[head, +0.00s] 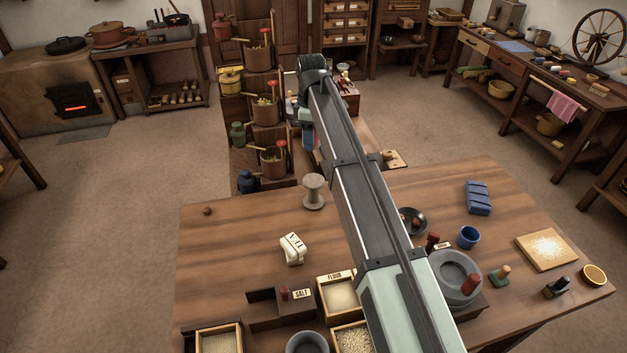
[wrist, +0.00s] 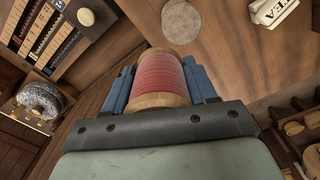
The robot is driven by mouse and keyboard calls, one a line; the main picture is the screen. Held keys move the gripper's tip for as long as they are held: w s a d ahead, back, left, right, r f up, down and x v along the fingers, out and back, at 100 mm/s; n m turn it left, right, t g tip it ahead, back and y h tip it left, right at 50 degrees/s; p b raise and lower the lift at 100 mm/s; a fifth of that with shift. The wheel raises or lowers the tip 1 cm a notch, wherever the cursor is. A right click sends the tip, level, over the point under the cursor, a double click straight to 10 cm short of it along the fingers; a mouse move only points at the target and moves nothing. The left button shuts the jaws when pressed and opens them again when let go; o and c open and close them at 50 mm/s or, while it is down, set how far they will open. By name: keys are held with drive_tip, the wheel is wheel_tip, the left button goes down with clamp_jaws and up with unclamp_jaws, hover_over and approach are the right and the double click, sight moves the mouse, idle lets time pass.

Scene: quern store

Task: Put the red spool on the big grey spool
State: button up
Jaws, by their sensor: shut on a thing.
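The red spool (wrist: 158,78), with red thread between pale wooden ends, is held between the blue fingers of my gripper (wrist: 160,85) in the wrist view. The big grey spool (head: 313,190) stands upright near the table's far left edge in the head view. Its round top also shows in the wrist view (wrist: 182,21), just beyond the red spool's end and apart from it. In the head view my arm largely hides the gripper, whose blue part (head: 308,138) shows beyond the table's far edge. I cannot make out the red spool there.
A white TEA packet (head: 292,249) lies on the table (head: 230,245) in front of the grey spool. A stand of pots (head: 267,112) rises behind the table's far left side. Bowls, boxes and a blue cup (head: 468,237) crowd the front and right. The table's left is mostly clear.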

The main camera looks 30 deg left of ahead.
sight(314, 180)
drive_tip(key=shift+s+d+m, duration=1.45)
drive_tip(key=shift+s+m, duration=0.3)
drive_tip(key=shift+m, duration=0.05)
drive_tip(key=shift+f, duration=4.8)
drive_tip(key=shift+f, duration=0.15)
drive_tip(key=o, duration=1.1)
drive_tip(key=shift+c, duration=0.2)
wheel_tip(314, 180, up, 12)
drive_tip(key=shift+r, duration=0.2)
